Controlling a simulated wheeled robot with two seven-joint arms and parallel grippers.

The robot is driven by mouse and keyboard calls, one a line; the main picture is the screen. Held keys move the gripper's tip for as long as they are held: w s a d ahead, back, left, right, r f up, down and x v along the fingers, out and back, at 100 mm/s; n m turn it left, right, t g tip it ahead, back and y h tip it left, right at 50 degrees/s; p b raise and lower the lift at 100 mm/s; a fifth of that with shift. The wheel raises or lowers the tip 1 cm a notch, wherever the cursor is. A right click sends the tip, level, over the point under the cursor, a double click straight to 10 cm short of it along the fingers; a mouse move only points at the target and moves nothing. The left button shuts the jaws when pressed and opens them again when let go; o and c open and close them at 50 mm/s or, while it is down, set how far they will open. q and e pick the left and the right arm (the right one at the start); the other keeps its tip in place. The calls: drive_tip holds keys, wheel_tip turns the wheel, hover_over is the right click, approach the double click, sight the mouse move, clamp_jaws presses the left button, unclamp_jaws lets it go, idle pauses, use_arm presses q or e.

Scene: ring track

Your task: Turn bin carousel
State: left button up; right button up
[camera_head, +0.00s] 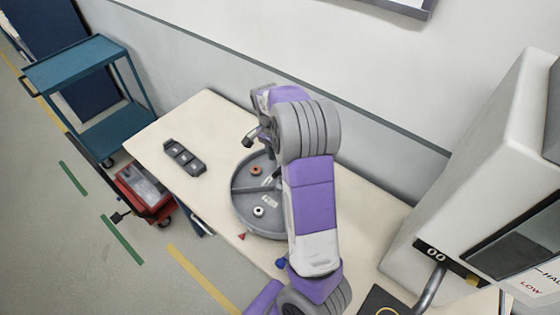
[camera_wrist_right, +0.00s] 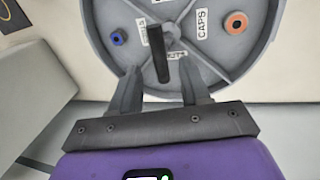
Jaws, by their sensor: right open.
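The bin carousel (camera_head: 240,214) is a round grey tray with divider walls, lying on the table; my right arm covers its right part. In the right wrist view the carousel (camera_wrist_right: 112,62) shows labelled compartments, one reading CAPS. An orange ring (camera_wrist_right: 236,23) and a small blue ring (camera_wrist_right: 118,39) lie in separate compartments. A black upright peg (camera_wrist_right: 157,42) stands on the carousel. My right gripper (camera_wrist_right: 161,64) is open, and the peg shows between its fingertips; I cannot tell whether they touch it. My left gripper is not in view.
A dark tray with several slots (camera_head: 184,158) lies left on the pale table (camera_head: 210,112). A large grey machine (camera_head: 470,160) stands at the right. A teal cart (camera_head: 75,68) and a red box (camera_head: 145,190) are on the floor at left. The wall runs behind the table.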

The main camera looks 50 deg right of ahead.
drive_tip(key=shift+w+r, duration=0.2)
drive_tip(key=shift+r, duration=0.8)
drive_tip(key=shift+w+r, duration=0.2)
drive_tip(key=shift+r, duration=0.8)
